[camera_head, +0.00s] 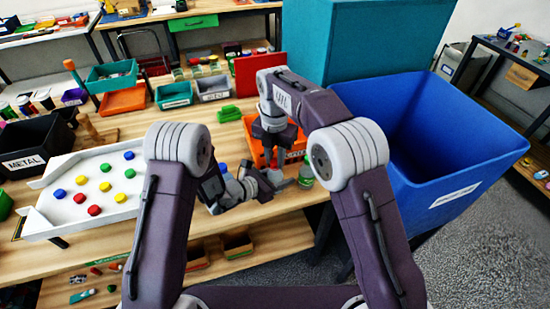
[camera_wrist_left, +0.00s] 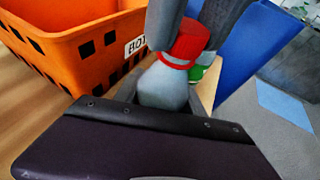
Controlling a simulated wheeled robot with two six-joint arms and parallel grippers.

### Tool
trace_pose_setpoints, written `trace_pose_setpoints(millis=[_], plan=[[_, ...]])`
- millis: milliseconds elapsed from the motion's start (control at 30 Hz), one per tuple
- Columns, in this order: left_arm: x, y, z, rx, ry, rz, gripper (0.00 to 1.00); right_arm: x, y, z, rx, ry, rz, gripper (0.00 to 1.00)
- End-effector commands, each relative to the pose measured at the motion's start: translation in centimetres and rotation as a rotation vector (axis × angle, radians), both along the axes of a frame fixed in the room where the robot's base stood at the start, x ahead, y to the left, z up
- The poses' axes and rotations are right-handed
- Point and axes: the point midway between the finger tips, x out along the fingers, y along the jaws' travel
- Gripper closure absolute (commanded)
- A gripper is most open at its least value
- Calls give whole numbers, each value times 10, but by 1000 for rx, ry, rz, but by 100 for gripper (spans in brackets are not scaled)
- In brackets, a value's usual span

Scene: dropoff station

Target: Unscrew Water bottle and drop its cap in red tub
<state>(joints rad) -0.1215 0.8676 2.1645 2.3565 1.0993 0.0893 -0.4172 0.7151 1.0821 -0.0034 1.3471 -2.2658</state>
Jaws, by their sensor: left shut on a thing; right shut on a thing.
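A translucent grey water bottle (camera_wrist_left: 163,88) with a red cap (camera_wrist_left: 190,42) stands tilted in the left wrist view. My left gripper (camera_head: 264,184) is shut on the bottle's body, in front of the orange crate. My right gripper (camera_head: 271,146) comes down from above; in the left wrist view its dark fingers lie on both sides of the cap, and it is shut on the cap. The cap appears to be still at the bottle's neck. In the head view, the grippers mostly hide the bottle. A red thing (camera_head: 260,74) stands at the table's back; whether it is the tub is unclear.
An orange crate (camera_wrist_left: 62,50) with a partly hidden label is right beside the bottle. A green-capped bottle (camera_head: 306,176) stands to the right. A large blue bin (camera_head: 460,165) is at the right, a white tray with coloured discs (camera_head: 125,208) at the left.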

Motion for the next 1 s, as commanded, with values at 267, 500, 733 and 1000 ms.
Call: trace_pose_setpoints(millis=[267, 500, 733, 1000], plan=[[0, 0, 0, 1, 1, 0, 100, 0, 0, 6, 0, 0, -1, 100], [0, 0, 0, 1, 1, 0, 100, 0, 0, 15, 0, -1, -1, 100], [0, 0, 0, 1, 1, 0, 100, 0, 0, 22, 0, 0, -1, 100], [0, 0, 0, 1, 1, 0, 100, 0, 0, 23, 0, 0, -1, 100]])
